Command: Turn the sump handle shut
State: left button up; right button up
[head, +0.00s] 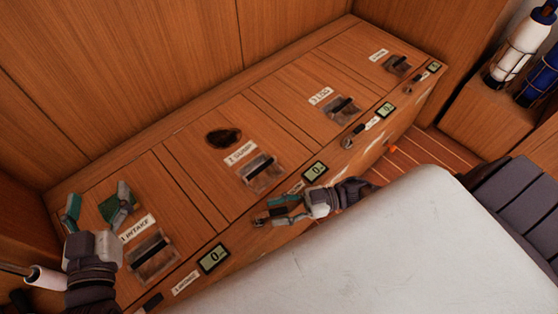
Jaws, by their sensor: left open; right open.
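The locker top has a hatch labelled 2 SUMP (240,153), with a recessed slot and a dark bar (258,165) across it. On the front face below, beside a small display (315,171), is the sump handle (264,214), dark and partly hidden by gripper fingers. My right gripper (277,208) is open, its fingers pointing left at this handle. Whether they touch it I cannot tell. My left gripper (97,205) is open and empty above the left end of the locker, near the label 1 INTAKE (138,228).
Similar front handles sit near the intake display (213,258) and further right (352,135). A dark round hole (224,136) lies behind the sump label. A pale padded surface (370,255) fills the front. Bottles (518,50) stand upper right.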

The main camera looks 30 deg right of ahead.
jog(key=v, duration=1.2)
